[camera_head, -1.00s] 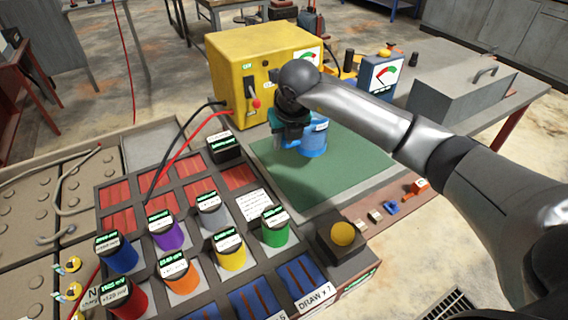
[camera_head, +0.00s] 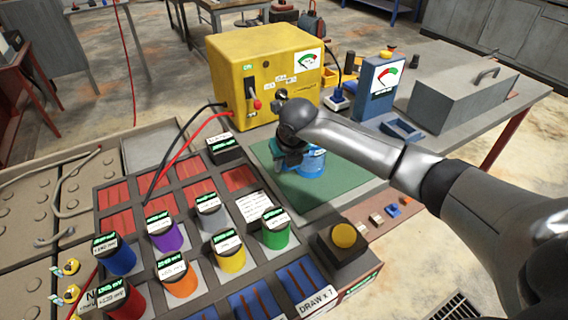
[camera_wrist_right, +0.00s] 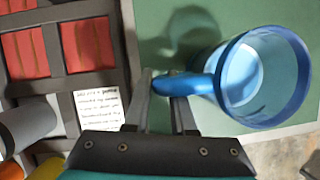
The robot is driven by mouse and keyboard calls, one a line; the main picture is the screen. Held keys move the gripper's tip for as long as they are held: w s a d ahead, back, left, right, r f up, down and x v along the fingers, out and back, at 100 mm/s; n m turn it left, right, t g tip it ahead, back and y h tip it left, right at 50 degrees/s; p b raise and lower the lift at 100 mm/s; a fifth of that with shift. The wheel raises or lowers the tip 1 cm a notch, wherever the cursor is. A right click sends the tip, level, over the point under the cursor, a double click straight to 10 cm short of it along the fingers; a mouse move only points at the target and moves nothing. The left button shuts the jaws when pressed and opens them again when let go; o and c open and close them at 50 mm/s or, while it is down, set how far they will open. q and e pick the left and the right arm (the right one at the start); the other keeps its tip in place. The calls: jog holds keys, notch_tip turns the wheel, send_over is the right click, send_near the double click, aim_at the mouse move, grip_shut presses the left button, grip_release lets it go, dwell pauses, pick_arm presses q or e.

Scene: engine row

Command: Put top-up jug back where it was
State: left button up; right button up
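The top-up jug is a translucent blue jug (camera_head: 313,163) over the green mat (camera_head: 345,180) in the head view. It also shows in the right wrist view (camera_wrist_right: 262,78), where I look into its open mouth and its handle points left. My right gripper (camera_head: 290,160) is at the jug's left side. In the wrist view its fingers (camera_wrist_right: 165,88) are around the handle, one on each side. The jug casts a shadow on the mat up and to the left; I cannot tell whether its base touches. My left gripper is not in view.
A yellow machine (camera_head: 262,75) stands behind the mat. A blue gauge box (camera_head: 379,80) and a blue tray (camera_head: 403,131) are to its right, beside a grey lidded box (camera_head: 460,92). A rack of coloured cylinders (camera_head: 165,235) and a yellow button (camera_head: 343,236) are nearer.

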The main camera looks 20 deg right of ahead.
jog(key=o, duration=0.4)
jog(key=shift+r, duration=0.1)
jog(key=p+v, duration=0.1)
jog(key=v, duration=1.1)
jog(key=shift+p, duration=0.4)
